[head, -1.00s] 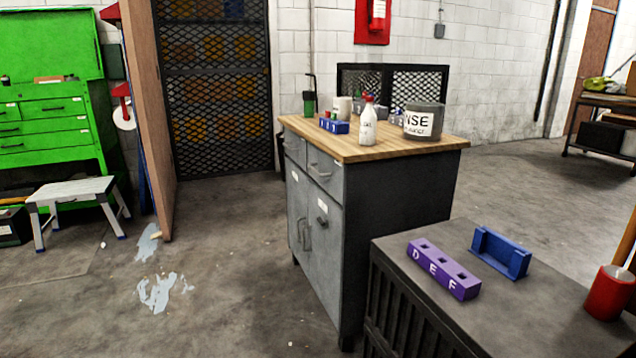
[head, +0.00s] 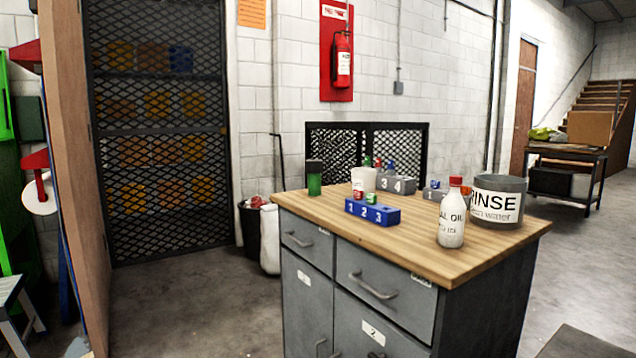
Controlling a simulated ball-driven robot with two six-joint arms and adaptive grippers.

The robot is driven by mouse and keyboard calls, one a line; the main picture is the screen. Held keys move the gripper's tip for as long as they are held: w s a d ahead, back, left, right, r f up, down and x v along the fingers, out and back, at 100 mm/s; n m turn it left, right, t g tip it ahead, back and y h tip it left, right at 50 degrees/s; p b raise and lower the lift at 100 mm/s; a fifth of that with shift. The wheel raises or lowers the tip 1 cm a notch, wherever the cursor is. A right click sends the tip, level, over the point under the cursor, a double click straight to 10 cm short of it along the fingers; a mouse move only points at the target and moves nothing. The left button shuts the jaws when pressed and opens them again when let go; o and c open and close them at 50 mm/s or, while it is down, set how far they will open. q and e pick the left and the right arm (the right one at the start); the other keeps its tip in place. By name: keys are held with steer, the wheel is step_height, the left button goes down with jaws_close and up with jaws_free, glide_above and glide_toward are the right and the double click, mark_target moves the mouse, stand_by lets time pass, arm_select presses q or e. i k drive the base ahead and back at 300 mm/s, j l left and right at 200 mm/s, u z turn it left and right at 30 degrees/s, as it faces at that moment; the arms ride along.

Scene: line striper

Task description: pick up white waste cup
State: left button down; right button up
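A white cup (head: 361,178) stands upright on the wooden top of the grey cabinet (head: 430,257), towards its back left. The blue block marked 1, 2, 3 and the small caps on it stand in front of the cup and hide part of its lower side. Neither of my grippers shows in the head view.
On the cabinet top are a green container (head: 314,184), a blue numbered block (head: 373,212), a grey numbered block (head: 397,184), a white bottle with a red cap (head: 452,222) and a grey RINSE bucket (head: 497,205). A bin (head: 250,228) stands behind.

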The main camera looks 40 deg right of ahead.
mark_target(363, 178)
steer(key=i+j+z, duration=0.2)
steer(key=i, duration=1.2)
steer(key=l, duration=0.1)
